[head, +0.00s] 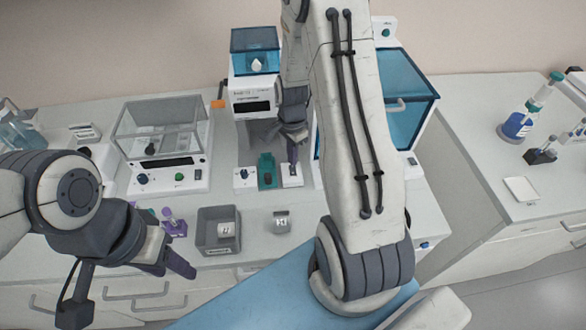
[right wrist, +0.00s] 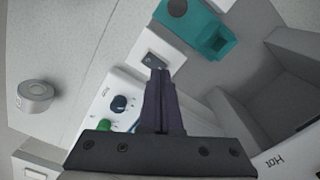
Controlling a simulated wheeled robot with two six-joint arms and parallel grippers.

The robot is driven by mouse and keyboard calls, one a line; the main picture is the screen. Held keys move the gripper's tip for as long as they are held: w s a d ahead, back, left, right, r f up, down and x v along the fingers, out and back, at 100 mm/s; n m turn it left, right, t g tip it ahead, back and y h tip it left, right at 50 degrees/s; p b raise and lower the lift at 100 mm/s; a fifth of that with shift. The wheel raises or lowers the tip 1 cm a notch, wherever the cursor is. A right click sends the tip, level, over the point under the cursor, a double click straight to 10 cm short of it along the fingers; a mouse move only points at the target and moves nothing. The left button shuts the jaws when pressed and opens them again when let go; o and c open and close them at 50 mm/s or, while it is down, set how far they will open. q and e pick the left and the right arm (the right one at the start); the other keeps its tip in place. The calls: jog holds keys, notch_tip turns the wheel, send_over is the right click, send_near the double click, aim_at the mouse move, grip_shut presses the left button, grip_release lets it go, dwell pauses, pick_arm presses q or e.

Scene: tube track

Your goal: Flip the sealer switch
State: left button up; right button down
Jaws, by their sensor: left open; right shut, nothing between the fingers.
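The sealer (head: 252,95) is a white machine with a blue clear top, standing at the back of the bench. At its foot is a white switch block (right wrist: 162,52) with a small dark switch (right wrist: 153,63), to the right of a teal holder (head: 267,172) in the head view. My right gripper (right wrist: 158,75) is shut and empty. Its fingertips are at the switch and overlap its edge in the right wrist view; I cannot tell whether they touch. My left gripper (head: 172,264) is open and empty, low in front of the bench.
A panel with a blue knob (right wrist: 119,103) and green button lies beside the right fingers. A blue-lidded box (head: 405,100) stands right of the sealer. A clear-covered instrument (head: 160,130) stands left. A grey bin (head: 207,238) and a grey roll (head: 282,222) sit in front.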

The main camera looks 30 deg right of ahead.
jog(key=shift+f+b, duration=0.7)
jog(key=shift+f, duration=0.25)
dwell(0.6)
jog(key=shift+r, duration=0.15)
notch_tip(320, 180, up, 7)
jog(key=p, duration=0.6)
dwell(0.5)
